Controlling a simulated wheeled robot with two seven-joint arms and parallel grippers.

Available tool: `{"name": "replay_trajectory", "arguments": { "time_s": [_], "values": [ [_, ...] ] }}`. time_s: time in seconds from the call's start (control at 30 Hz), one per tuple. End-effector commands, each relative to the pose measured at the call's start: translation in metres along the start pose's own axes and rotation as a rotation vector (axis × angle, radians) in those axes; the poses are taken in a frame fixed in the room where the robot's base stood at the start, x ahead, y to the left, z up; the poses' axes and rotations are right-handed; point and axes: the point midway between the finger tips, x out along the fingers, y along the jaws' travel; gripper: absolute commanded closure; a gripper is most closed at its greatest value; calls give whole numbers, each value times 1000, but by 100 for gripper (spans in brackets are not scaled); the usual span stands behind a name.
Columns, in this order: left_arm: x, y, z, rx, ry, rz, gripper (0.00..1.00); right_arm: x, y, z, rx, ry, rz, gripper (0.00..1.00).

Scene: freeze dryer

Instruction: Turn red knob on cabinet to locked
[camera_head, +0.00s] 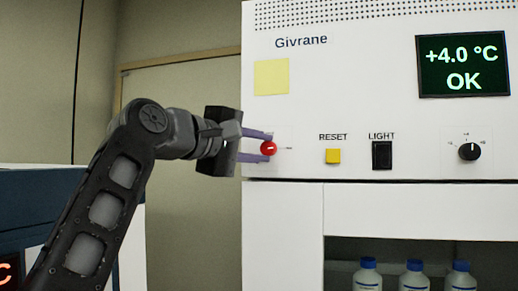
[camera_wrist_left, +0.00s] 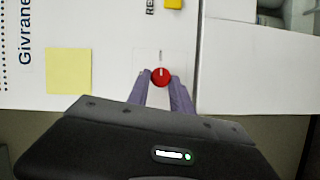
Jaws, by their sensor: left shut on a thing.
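The red knob (camera_head: 268,148) is on the left part of the white cabinet's front panel (camera_head: 300,170). It also shows in the left wrist view (camera_wrist_left: 160,77), with a pale pointer line on its face and a short mark on the panel beyond it. My left gripper (camera_head: 268,142) reaches in from the left, and its two purple fingers are shut on the red knob, one on each side. The left wrist view shows the same fingers (camera_wrist_left: 161,82) at the knob's sides. My right gripper is not in view.
Right of the knob are a yellow RESET button (camera_head: 333,156), a black LIGHT switch (camera_head: 382,155) and a black dial (camera_head: 470,151). A yellow note (camera_head: 271,77) is above the knob. A display (camera_head: 462,66) reads +4.0 °C OK. Blue-capped bottles (camera_head: 414,275) stand below.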

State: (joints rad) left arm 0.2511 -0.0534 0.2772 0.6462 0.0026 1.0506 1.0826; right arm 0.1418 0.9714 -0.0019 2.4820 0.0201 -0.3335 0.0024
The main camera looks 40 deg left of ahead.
Motion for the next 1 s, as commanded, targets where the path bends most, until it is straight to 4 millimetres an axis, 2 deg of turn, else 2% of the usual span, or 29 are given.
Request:
{"name": "replay_trajectory", "arguments": {
  "time_s": [0.57, 0.6, 0.83, 1.0],
  "values": [
    [1, -1, 1, 46, -3, -24, 100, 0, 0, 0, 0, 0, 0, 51],
    [1, -1, 1, 46, -3, -24, 72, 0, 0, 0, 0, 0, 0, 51],
    [1, -1, 1, 45, -2, -22, 53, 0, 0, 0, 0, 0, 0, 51],
    [0, 0, 1, 44, -2, -20, 51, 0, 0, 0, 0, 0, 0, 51]
  ]
}}
